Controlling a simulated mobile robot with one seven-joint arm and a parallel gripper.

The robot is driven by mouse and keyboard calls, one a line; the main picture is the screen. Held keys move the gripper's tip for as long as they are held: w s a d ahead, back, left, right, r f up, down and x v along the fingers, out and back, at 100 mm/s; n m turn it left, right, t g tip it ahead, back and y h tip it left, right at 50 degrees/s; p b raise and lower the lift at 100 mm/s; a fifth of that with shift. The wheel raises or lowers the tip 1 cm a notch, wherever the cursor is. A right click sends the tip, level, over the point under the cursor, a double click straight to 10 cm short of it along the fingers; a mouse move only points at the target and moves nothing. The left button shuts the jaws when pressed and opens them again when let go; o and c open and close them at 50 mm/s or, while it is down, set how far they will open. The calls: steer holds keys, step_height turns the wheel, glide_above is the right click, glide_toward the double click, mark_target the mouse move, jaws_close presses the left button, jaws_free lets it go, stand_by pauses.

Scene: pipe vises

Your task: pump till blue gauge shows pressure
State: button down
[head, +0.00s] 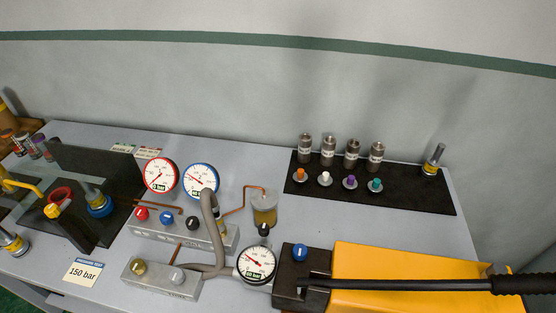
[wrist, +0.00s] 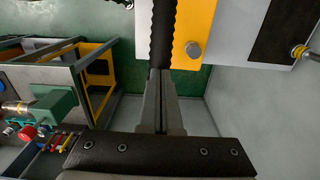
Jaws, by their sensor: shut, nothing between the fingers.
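The blue-rimmed gauge (head: 200,180) stands behind the valve block in the head view, and its small readout seems to say 0 bar. The pump's long black lever (head: 400,284) lies nearly level over the yellow pump body (head: 405,262), with its ribbed grip (head: 525,284) at the right edge. In the wrist view my gripper (wrist: 162,76) is shut and empty, with its tips close to the ribbed black grip (wrist: 164,35). I cannot tell whether they touch. My gripper is not in the head view.
A red-rimmed gauge (head: 159,174) and a pump gauge (head: 256,264) stand nearby. Red, blue and black knobs sit on the valve block (head: 170,232). A black mat (head: 420,195) holds several metal fittings at the back. A card (head: 83,272) reads 150 bar.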

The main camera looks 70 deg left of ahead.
steer(key=shift+w+d+f+b, duration=0.2)
steer(key=shift+f+b, duration=0.35)
steer(key=shift+f, duration=0.45)
steer(key=shift+w+d+f+b, duration=0.1)
steer(key=shift+w+f+b, duration=0.1)
steer(key=shift+f+b, duration=0.6)
steer(key=shift+w+d+f+b, duration=0.1)
steer(key=shift+w+f+b, duration=0.15)
steer(key=shift+f, duration=0.95)
steer(key=shift+s, duration=0.1)
steer(key=f+b, duration=0.2)
steer(key=f, duration=0.1)
steer(key=w+f+b, duration=0.1)
steer(key=shift+d+f, duration=0.25)
steer(key=shift+f, duration=0.15)
steer(key=shift+w+d+f+b, duration=0.1)
steer(key=shift+f+b, duration=0.6)
steer(key=shift+f, duration=0.45)
steer(key=shift+w+d+f+b, duration=0.1)
steer(key=shift+f+b, duration=0.6)
steer(key=shift+f, duration=0.4)
steer(key=shift+s, duration=0.1)
